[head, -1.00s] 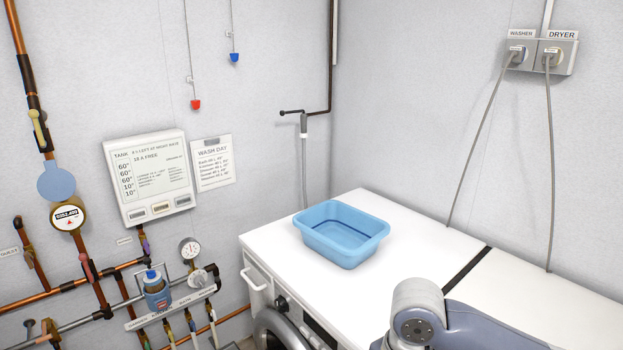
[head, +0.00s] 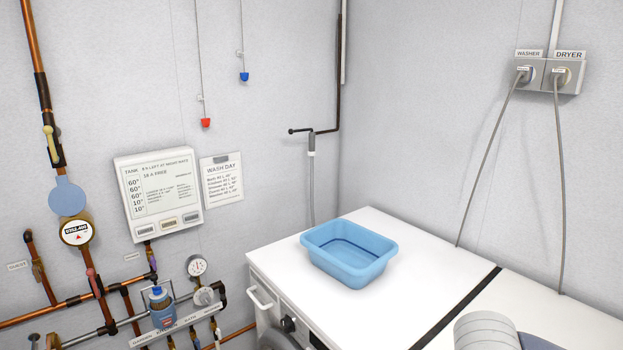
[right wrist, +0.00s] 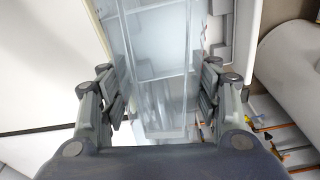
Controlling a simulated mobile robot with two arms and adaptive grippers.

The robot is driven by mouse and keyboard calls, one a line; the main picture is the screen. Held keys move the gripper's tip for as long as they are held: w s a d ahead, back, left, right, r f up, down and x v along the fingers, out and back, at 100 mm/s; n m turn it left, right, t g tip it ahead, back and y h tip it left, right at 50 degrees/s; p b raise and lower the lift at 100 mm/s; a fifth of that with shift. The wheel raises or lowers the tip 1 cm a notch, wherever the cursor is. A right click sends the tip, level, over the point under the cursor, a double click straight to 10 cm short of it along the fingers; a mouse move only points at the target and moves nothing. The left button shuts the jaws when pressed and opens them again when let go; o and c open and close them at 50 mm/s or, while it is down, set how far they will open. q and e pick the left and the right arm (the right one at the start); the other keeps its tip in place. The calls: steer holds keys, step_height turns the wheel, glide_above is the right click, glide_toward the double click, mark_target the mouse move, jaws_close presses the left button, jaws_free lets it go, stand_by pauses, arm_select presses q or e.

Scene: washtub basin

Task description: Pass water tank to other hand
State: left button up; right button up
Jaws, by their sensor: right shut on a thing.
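The water tank (right wrist: 158,50) looks like a clear, see-through box with pale edges in the right wrist view. My right gripper (right wrist: 160,92) is shut on it, with one finger on each side of its walls. The tank runs up from between the fingers to the top edge of that view, so its far end is cut off. In the head view neither the tank nor a gripper shows; only part of my arm is at the bottom right. My left gripper is in neither view.
A blue basin (head: 349,252) stands on the white washer top (head: 405,290). Copper pipes, valves and a gauge (head: 197,267) line the left wall, below a tank panel (head: 158,193). Two cords hang from the outlet box (head: 550,74). The washer top around the basin is clear.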

steer(key=m, duration=0.2)
steer(key=d+m, duration=0.1)
steer(key=m, duration=0.1)
steer(key=r+m, duration=0.1)
steer(key=shift+s+d+m+h, duration=0.25)
steer(key=shift+s+m+h, duration=0.05)
steer(key=shift+s+m, duration=0.1)
